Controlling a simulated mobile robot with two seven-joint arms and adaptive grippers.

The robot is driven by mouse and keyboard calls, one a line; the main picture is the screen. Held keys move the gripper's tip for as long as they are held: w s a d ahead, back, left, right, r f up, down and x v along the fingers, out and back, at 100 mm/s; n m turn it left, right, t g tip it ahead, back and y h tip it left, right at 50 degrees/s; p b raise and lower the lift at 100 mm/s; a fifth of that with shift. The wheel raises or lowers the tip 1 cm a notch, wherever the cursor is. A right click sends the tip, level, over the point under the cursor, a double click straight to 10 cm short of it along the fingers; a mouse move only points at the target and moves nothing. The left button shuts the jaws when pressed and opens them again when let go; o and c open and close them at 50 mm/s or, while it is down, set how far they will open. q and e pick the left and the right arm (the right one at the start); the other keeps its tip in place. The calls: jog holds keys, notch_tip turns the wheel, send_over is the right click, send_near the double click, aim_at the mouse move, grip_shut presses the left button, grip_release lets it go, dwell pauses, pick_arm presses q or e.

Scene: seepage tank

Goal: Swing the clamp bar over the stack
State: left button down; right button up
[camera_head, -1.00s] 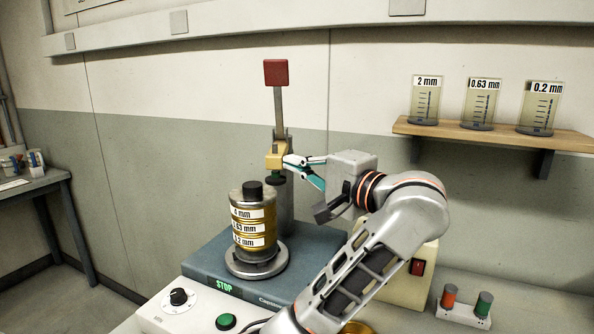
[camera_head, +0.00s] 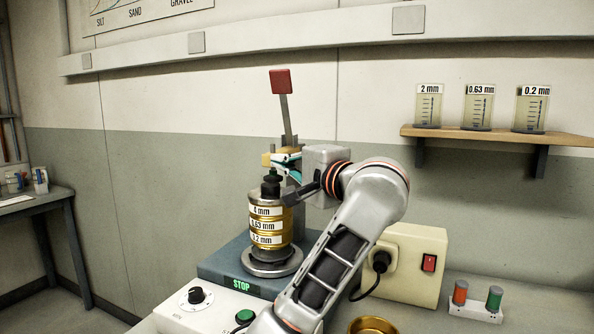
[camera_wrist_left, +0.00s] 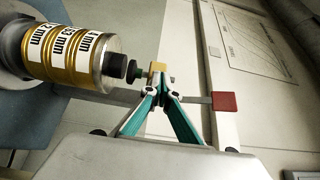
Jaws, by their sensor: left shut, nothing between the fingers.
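The stack (camera_head: 269,227) of gold sieves, labelled 4 mm, 0.63 mm and 0.2 mm, stands upright on a round plate on the blue-grey shaker. The clamp bar's yellow end (camera_head: 267,159) is above it. The bar's dark green screw pad (camera_wrist_left: 133,71) lines up with the stack's black top knob (camera_wrist_left: 115,65); I cannot tell whether they touch. The red-ended lever (camera_head: 280,82) points up. My left gripper (camera_head: 287,161) is shut and empty, its teal fingertips (camera_wrist_left: 162,93) against or just beside the yellow end. The stack also shows in the wrist view (camera_wrist_left: 62,50).
The shaker's green display reads STOP (camera_head: 241,285). A beige box with a red switch (camera_head: 429,263) stands right of my arm. A wall shelf (camera_head: 500,137) holds several labelled beakers. A brass dish (camera_head: 374,326) and a red-and-green holder (camera_head: 476,309) are at the front right.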

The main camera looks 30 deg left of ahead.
pick_arm(q)
jog(key=v, duration=1.1)
pick_arm(e)
jog(key=shift+w+a+r, duration=0.1)
jog(key=shift+w+r, duration=0.15)
jog(key=shift+w, duration=0.35)
pick_arm(q)
jog(key=shift+s+d, duration=0.1)
jog(key=shift+s, duration=0.05)
